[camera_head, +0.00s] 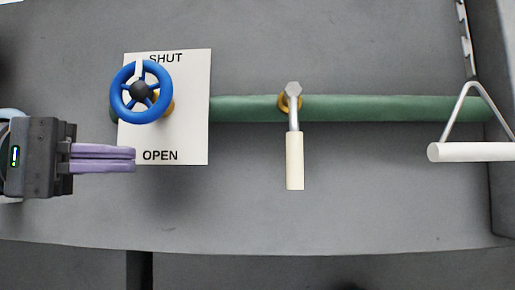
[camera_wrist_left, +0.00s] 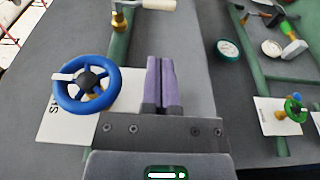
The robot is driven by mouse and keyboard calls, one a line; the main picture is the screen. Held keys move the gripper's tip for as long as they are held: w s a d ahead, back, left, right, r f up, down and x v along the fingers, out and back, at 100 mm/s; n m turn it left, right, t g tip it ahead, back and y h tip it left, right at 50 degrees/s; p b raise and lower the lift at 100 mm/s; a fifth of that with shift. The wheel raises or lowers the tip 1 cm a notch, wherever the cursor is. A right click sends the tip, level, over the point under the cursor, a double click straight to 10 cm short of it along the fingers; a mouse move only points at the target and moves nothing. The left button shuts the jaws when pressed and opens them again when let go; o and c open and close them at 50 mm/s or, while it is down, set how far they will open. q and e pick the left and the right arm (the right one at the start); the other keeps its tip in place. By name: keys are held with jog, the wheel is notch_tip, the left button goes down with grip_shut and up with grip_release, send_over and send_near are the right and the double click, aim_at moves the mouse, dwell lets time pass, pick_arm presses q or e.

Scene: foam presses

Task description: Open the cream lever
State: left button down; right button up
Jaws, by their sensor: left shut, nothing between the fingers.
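The cream lever (camera_head: 294,160) hangs from a metal hub on the green pipe in the middle of the head view. Its cream grip points toward the front edge, square to the pipe. In the left wrist view, a cream grip (camera_wrist_left: 158,4) shows at the top edge, partly cut off. My left gripper (camera_head: 134,159) is shut and empty, its purple fingers pointing right beside the word OPEN. It is well to the left of the lever, apart from it. It also shows in the left wrist view (camera_wrist_left: 161,60). My right gripper is in neither view.
A blue handwheel (camera_head: 117,92) stands over a white SHUT/OPEN card (camera_head: 195,130), close to my left fingers. A green pipe (camera_head: 245,109) runs across. A white-barred handle (camera_head: 468,152) is at right. The wrist view shows a green wheel (camera_wrist_left: 296,107).

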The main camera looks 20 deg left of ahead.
aim_at(295, 141)
pick_arm(q)
jog(key=p+x, duration=0.4)
jog(key=x, duration=1)
